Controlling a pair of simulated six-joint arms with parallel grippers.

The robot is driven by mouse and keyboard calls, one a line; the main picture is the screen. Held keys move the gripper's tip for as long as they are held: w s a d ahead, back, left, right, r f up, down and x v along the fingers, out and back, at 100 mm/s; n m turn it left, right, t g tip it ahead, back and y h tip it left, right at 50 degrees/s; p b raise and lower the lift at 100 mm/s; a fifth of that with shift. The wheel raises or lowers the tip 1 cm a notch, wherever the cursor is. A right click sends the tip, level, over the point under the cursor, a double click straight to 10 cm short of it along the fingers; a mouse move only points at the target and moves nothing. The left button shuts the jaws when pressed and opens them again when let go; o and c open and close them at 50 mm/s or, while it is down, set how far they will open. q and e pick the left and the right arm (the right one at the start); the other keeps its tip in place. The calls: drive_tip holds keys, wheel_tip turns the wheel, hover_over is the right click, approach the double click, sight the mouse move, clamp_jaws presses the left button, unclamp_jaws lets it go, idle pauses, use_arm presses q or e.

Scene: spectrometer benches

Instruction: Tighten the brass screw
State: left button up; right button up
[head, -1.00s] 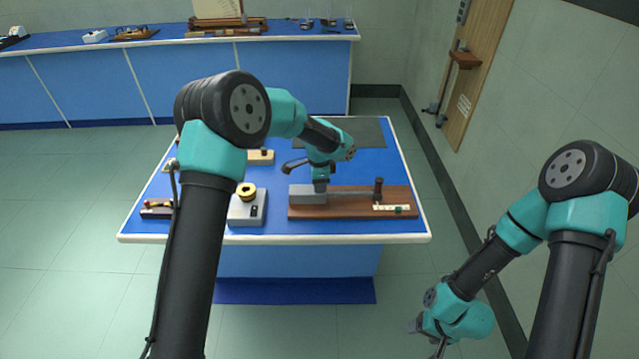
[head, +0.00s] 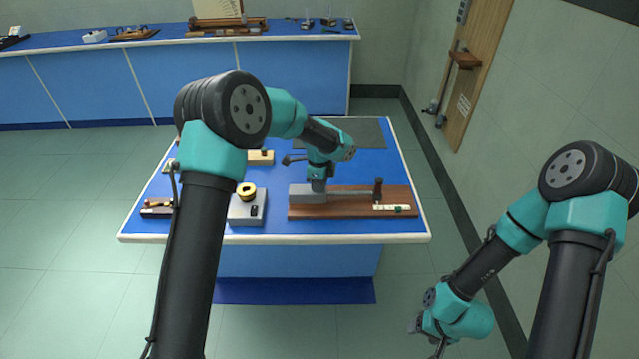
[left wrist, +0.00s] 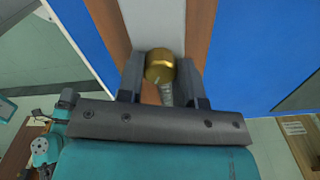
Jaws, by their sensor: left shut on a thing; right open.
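The brass screw (left wrist: 160,66) shows in the left wrist view as a round gold head with a threaded shank below it. My left gripper (left wrist: 162,80) is shut on the screw head, one finger on each side. In the head view my left gripper (head: 318,186) is at the grey block (head: 303,195) on the brown wooden board (head: 350,212); the screw is hidden there. My right gripper (head: 428,340) is open and empty, low at the right, away from the bench.
A dark upright post (head: 378,188) and a pale scale strip (head: 395,209) are on the board's right. A dark mat (head: 352,131) lies at the back.

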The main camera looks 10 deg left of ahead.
use_arm(q)
drive_tip(key=o, duration=0.9)
drive_tip(key=shift+r, duration=0.1)
wheel_tip(320, 180, up, 17)
drive_tip(key=shift+r, duration=0.1)
idle(0.3)
